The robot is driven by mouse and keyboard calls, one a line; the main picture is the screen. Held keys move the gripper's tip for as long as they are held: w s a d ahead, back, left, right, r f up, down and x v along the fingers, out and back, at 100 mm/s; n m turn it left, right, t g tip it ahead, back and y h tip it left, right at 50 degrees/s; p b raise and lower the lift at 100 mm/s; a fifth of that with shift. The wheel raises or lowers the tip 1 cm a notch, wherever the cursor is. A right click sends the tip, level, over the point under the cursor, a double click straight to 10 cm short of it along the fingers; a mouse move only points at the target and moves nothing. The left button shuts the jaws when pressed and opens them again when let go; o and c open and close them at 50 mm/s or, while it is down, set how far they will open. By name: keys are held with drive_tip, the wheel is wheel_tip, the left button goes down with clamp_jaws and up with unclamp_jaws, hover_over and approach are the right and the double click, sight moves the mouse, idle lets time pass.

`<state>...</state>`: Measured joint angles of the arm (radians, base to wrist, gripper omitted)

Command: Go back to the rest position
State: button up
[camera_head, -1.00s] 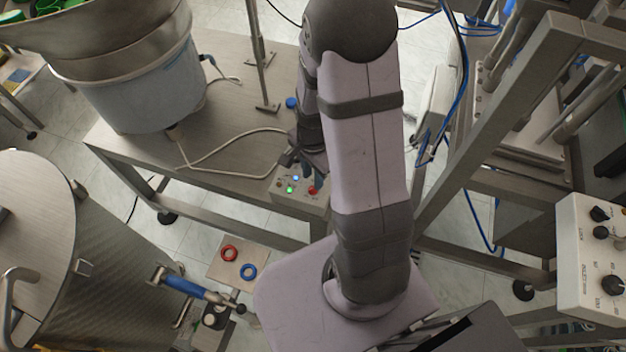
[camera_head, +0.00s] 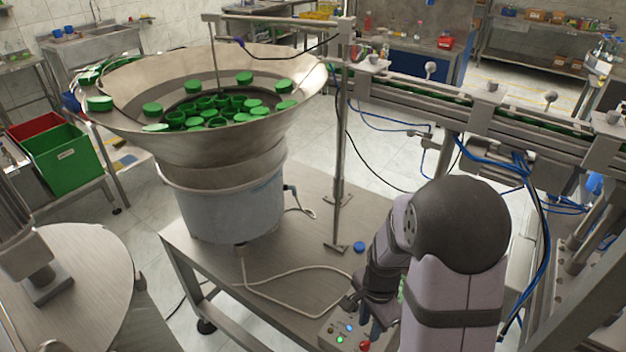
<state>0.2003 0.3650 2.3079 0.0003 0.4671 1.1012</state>
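My gripper (camera_head: 366,313) is at the lower middle of the head view, dark and pointing down. It is close above the control box (camera_head: 329,343) at the near edge of the steel table. The box has lit green and blue buttons and a red button; the fingers partly overlap it in the picture. I cannot tell whether they touch it. My arm hides part of the gripper, and the fingers are too small to judge their opening. I see nothing held.
A feeder bowl (camera_head: 180,142) with several green caps stands on the table (camera_head: 300,274) at left. A thin upright post (camera_head: 341,150) and a blue cap (camera_head: 359,247) are beyond my gripper. A conveyor (camera_head: 480,107) runs across the back right.

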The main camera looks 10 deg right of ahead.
drive_tip(key=s+a+r+n+g, duration=0.2)
drive_tip(key=s+a+n+g, duration=0.1)
drive_tip(key=s+n, duration=0.85)
drive_tip(key=w+a+r+n+t, duration=0.3)
drive_tip(key=r, duration=0.3)
drive_tip(key=shift+w+r, duration=0.2)
drive_tip(key=shift+n, duration=0.25)
